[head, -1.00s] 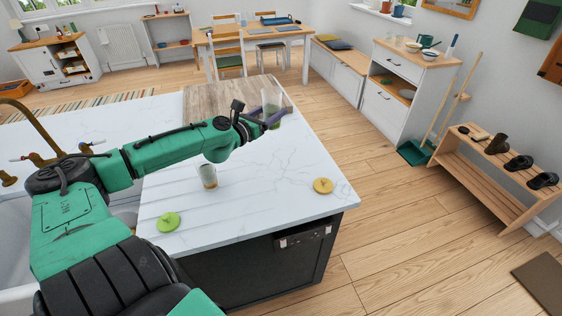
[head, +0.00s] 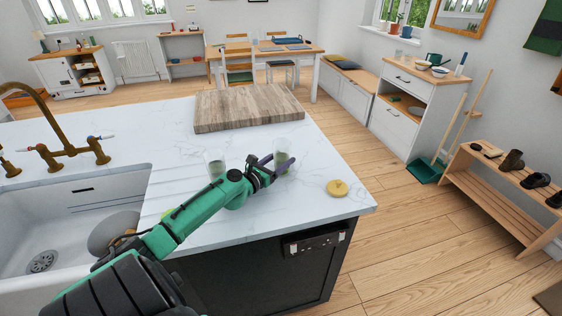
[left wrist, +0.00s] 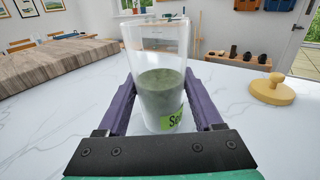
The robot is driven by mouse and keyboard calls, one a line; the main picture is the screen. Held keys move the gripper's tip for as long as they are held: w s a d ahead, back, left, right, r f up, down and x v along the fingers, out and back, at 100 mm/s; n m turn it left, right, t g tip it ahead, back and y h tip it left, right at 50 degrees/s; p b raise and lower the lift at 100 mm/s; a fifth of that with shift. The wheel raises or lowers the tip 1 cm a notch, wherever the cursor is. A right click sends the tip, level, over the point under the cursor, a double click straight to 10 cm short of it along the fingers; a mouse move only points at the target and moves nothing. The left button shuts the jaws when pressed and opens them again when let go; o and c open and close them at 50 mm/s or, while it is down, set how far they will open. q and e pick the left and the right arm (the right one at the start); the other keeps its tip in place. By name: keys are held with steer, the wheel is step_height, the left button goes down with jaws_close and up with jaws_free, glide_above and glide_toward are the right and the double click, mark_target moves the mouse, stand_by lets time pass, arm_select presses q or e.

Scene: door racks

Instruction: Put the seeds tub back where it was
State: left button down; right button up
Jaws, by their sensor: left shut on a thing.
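The seeds tub (head: 283,155) is a clear, lidless tub, part filled with dark green contents. In the left wrist view the tub (left wrist: 161,80) stands upright between the purple fingers, and its green label reads "Se". My left gripper (head: 272,168) is shut on it, low over the right part of the white counter (head: 300,205). I cannot tell if its base touches the counter. A second clear tub (head: 215,164) stands to its left, partly behind my arm. A green lid (head: 169,213) is mostly hidden by my arm. My right gripper is not in view.
A yellow knobbed lid (head: 337,188) lies to the right of the held tub and also shows in the left wrist view (left wrist: 272,88). A wooden board (head: 248,107) lies behind. The sink (head: 70,222) is at the left.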

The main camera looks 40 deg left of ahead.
arm_select(q)
steer(key=shift+c, duration=0.2)
jaws_free()
steer(key=shift+s+f, duration=0.1)
steer(key=shift+s, duration=0.45)
steer(key=s, duration=1.1)
steer(key=shift+d+r+b, duration=0.15)
steer(key=shift+r+b, duration=0.1)
steer(key=shift+b, duration=0.05)
steer(key=shift+f, duration=0.1)
